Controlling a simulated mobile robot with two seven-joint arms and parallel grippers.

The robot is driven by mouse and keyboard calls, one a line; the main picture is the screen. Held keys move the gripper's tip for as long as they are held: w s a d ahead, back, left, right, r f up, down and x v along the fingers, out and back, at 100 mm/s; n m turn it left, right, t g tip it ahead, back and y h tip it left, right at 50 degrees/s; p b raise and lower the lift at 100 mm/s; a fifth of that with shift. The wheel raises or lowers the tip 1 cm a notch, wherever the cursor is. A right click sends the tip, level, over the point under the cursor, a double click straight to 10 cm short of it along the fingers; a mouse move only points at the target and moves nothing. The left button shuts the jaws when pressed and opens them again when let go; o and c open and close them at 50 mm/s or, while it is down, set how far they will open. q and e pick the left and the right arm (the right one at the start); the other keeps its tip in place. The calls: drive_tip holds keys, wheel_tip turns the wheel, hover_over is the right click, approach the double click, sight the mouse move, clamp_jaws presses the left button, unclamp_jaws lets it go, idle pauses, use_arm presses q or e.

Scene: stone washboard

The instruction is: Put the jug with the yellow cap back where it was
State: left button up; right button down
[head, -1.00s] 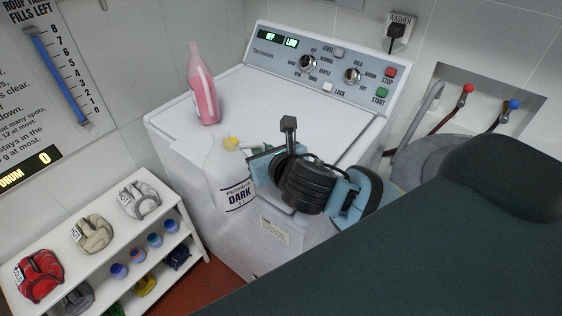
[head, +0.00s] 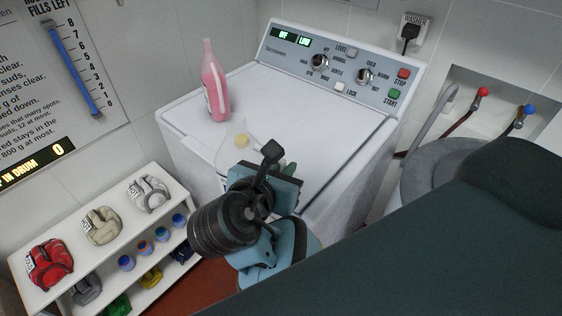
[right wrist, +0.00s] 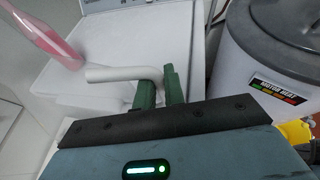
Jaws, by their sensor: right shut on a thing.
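The pale jug with the yellow cap (head: 241,140) is at the front left of the washer top in the head view. Its lower part and label are hidden behind my right wrist. My right gripper (right wrist: 158,88) is shut on the jug's white handle (right wrist: 112,74), which lies between the green fingers in the right wrist view. In the head view my right gripper (head: 283,174) is just right of the jug. I cannot tell whether the jug's base touches anything. My left gripper is not in view.
A pink bottle (head: 214,88) stands on the left rear of the washer top (head: 310,130), close to the jug. A white shelf (head: 75,240) with folded cloths and small coloured pots is at the lower left. A grey drum (right wrist: 275,50) stands on the right. The washer top's middle is clear.

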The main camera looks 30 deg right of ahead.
drive_tip(key=d+r+x, duration=0.1)
drive_tip(key=x, duration=1.5)
drive_tip(key=shift+d, duration=0.3)
drive_tip(key=shift+f, duration=0.15)
drive_tip(key=c, duration=1.5)
unclamp_jaws()
drive_tip(key=v, duration=1.2)
drive_tip(key=shift+s, duration=0.1)
